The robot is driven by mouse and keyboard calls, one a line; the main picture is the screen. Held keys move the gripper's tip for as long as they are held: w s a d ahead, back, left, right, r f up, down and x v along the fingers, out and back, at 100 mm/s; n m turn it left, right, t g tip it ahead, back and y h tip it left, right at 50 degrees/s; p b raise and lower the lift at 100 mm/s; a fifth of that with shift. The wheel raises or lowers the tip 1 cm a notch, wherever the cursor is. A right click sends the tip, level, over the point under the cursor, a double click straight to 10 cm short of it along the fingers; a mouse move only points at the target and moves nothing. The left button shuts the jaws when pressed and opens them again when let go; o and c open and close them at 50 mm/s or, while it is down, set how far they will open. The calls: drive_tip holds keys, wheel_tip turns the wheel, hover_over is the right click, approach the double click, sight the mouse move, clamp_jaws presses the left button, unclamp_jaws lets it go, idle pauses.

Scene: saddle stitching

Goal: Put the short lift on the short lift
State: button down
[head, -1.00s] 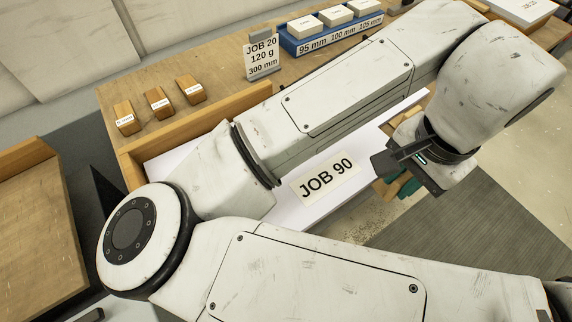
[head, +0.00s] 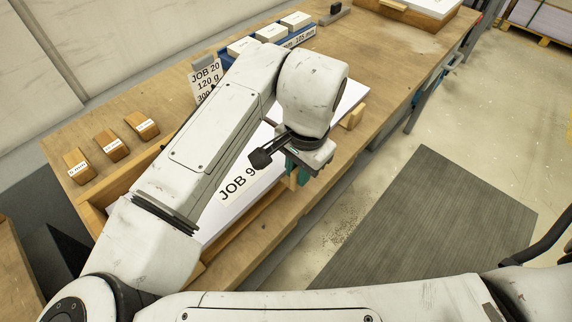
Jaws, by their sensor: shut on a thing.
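A white paper stack (head: 222,217) with a "JOB 90" label lies in a low wooden tray (head: 92,216) on the bench. My arm crosses in front and hides much of it. A second white stack (head: 432,4) sits at the top edge, at the far end of the bench, cut off by the frame. I cannot tell which stack is which short lift. My gripper (head: 298,176), with dark green fingers, points down over the right front side of the tray. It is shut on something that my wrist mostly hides.
Several small labelled wooden blocks (head: 110,145) stand at the left. A "JOB 20" sign (head: 207,78) and a blue holder with white boxes (head: 270,33) stand behind my arm. The bench top (head: 385,60) is clear at right. A grey mat (head: 430,225) lies on the floor.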

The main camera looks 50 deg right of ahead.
drive_tip(key=shift+w+f, duration=0.4)
drive_tip(key=shift+w, duration=0.25)
drive_tip(key=shift+w+f, duration=0.35)
drive_tip(key=shift+w, duration=0.25)
drive_tip(key=shift+w+f, duration=0.4)
drive_tip(key=shift+f, duration=0.15)
drive_tip(key=c, duration=1)
unclamp_jaws()
wheel_tip(320, 180, up, 12)
drive_tip(key=s, duration=0.1)
